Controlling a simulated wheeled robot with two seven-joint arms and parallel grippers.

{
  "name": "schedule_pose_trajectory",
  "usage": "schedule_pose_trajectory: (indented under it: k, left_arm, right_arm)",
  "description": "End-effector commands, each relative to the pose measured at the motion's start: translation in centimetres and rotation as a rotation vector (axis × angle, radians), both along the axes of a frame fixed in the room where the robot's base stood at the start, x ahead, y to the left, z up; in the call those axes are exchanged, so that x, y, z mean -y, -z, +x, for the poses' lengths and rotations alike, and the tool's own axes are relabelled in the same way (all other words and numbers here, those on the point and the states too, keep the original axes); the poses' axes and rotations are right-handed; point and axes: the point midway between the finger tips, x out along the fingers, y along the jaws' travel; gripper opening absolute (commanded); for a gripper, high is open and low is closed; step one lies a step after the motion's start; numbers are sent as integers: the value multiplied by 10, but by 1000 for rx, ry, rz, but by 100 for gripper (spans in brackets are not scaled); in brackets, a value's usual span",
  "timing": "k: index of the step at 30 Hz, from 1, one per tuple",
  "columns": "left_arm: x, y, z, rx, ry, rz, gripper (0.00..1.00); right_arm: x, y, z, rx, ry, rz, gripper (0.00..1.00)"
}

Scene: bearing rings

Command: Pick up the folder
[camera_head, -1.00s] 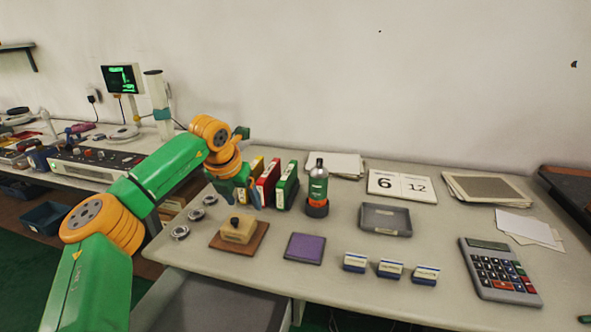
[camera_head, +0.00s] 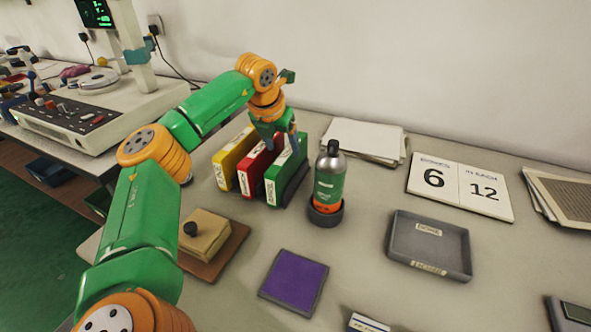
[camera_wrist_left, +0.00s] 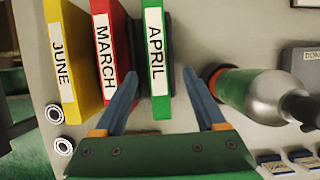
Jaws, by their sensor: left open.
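Three upright binder-style folders stand side by side: a yellow one labelled JUNE (camera_head: 226,170), a red one labelled MARCH (camera_head: 249,178) and a green one labelled APRIL (camera_head: 272,185). In the left wrist view they show as yellow (camera_wrist_left: 58,52), red (camera_wrist_left: 105,45) and green (camera_wrist_left: 156,60). My left gripper (camera_head: 280,142) is open above the folders, at the top of the green one. In the left wrist view its two fingers (camera_wrist_left: 160,80) lie on either side of the green folder, one close to the red folder. Contact cannot be told. My right gripper is not in view.
A green and orange bottle (camera_head: 328,178) in a dark holder stands just right of the green folder. A stamp block (camera_head: 205,235) on a brown board, a purple pad (camera_head: 294,281) and a grey tray (camera_head: 430,245) lie in front and right. Papers (camera_head: 364,139) lie behind.

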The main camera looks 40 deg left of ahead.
Motion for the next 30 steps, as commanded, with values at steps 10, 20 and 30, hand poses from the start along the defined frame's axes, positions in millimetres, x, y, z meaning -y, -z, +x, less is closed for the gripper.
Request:
schedule_pose_trajectory:
  k: [10, 20, 30]
  left_arm:
    - [-4, 35, 9, -5, -2, 0, 72]
    - [-12, 77, 26, 0, 0, 1, 72]
    - [-12, 77, 26, 0, 0, 0, 21]
  right_arm:
    - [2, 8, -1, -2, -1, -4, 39]
    - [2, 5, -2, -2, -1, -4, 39]
    - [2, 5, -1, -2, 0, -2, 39]
